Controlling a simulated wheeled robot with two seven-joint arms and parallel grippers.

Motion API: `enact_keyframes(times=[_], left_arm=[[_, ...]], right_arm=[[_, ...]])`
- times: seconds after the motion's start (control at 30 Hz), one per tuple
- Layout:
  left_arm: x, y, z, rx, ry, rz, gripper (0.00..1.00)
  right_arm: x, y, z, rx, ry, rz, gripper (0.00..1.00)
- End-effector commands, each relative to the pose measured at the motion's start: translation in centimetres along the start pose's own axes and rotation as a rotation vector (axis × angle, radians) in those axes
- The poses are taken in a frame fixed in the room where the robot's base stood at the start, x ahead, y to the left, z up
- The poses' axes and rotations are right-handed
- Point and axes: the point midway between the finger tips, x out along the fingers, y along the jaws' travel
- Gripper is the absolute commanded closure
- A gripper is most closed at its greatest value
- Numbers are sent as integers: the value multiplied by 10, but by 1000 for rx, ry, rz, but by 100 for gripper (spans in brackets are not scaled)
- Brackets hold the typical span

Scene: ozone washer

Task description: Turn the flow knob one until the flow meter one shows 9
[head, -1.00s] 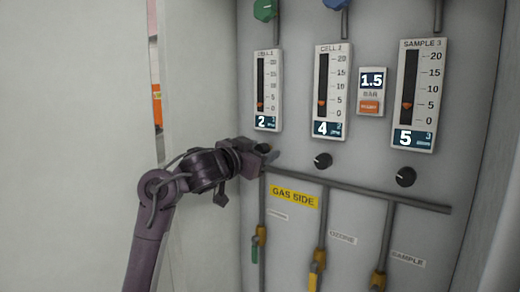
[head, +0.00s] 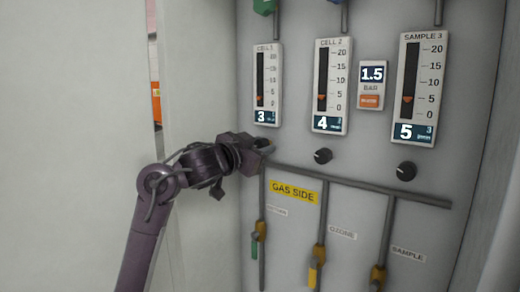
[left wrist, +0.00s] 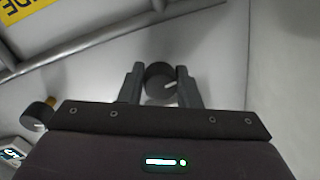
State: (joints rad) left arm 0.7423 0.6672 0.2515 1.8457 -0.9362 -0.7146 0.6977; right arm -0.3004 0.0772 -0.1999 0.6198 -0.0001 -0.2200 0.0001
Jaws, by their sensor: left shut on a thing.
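Flow meter one, labelled CELL 1 (head: 267,85), is the leftmost of three meters on the grey panel in the head view. Its display reads 3, and its orange float sits low in the tube. My left gripper (head: 262,145) is at the panel just below that meter. The left wrist view shows its two fingers closed on the sides of the black flow knob one (left wrist: 160,80), which has a white pointer line. In the head view the knob is mostly hidden by the gripper. My right gripper is not in view.
The CELL 2 meter (head: 333,86) reads 4 and the SAMPLE 3 meter (head: 418,88) reads 5. Their black knobs (head: 323,156) and (head: 406,171) sit to the right. A grey pipe (head: 350,187) and valves run below. A white wall (head: 75,120) stands at left.

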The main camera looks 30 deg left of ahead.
Motion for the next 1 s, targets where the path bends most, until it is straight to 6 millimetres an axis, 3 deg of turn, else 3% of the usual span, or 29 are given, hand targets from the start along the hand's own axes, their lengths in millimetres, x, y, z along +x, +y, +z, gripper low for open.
enact_keyframes(times=[1.0], left_arm=[[0,-1,2,945,44,-12,93]], right_arm=[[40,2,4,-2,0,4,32]])
